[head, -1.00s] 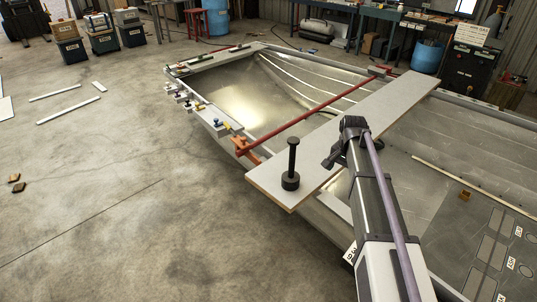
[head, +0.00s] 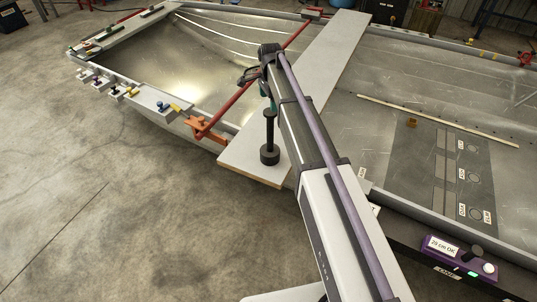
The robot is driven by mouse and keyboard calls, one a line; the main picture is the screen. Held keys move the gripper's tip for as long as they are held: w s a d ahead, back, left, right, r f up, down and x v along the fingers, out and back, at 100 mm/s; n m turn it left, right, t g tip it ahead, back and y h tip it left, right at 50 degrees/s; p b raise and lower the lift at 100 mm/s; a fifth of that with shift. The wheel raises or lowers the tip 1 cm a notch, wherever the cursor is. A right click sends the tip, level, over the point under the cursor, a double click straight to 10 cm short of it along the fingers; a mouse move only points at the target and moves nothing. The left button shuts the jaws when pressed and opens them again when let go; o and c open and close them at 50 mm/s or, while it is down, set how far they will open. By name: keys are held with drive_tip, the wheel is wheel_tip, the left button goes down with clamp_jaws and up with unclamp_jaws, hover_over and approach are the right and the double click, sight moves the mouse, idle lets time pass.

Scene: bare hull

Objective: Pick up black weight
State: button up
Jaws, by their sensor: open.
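The black weight (head: 269,153) stands upright near the front end of a pale plank (head: 325,75) laid across the hull. It has a round base and a tall thin handle with a knob on top. My gripper (head: 250,77) is at the far end of my arm, up and beyond the top of the weight in the picture. It is open and appears empty, apart from the weight. My arm passes just right of the weight and covers part of the plank. The fingertips are small and partly hidden.
A red bar with an orange clamp (head: 205,130) crosses the hull left of the plank. Several small coloured fittings (head: 112,92) line the hull's left rim. A dark panel (head: 437,165) lies in the hull at right. A purple box (head: 458,258) sits on the front edge.

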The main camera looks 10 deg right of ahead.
sight(270, 117)
wheel_tip(270, 117, down, 4)
drive_tip(key=b, duration=0.2)
drive_tip(key=shift+s+d+b, duration=0.1)
drive_tip(key=shift+b, duration=0.25)
wheel_tip(270, 117, down, 5)
drive_tip(key=b, duration=0.5)
drive_tip(key=shift+f, duration=0.2)
drive_tip(key=shift+r, duration=0.25)
clamp_jaws()
